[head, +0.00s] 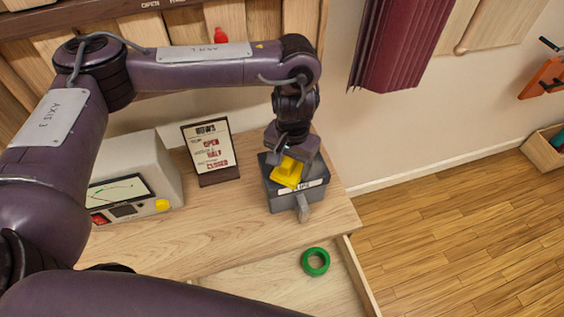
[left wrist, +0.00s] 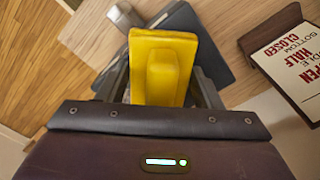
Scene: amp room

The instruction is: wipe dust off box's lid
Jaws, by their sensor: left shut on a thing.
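The box (head: 284,203) is dark grey with a pale label and a grey latch (head: 303,208) on its front. It stands on the wooden desk near its right end. My left gripper (head: 291,160) is shut on a yellow duster (head: 287,174) right over the box's lid. In the left wrist view the yellow duster (left wrist: 160,65) sits between the fingers and covers part of the dark box (left wrist: 198,48). I cannot tell whether the duster touches the lid. No dust can be made out. My right gripper is not in view.
A sign (head: 211,151) and a grey device with a screen (head: 145,180) stand left of the box on the desk (head: 215,225). Below is an open drawer (head: 260,288) with a green ring (head: 315,262). A maroon cloth (head: 400,45) hangs on the wall behind.

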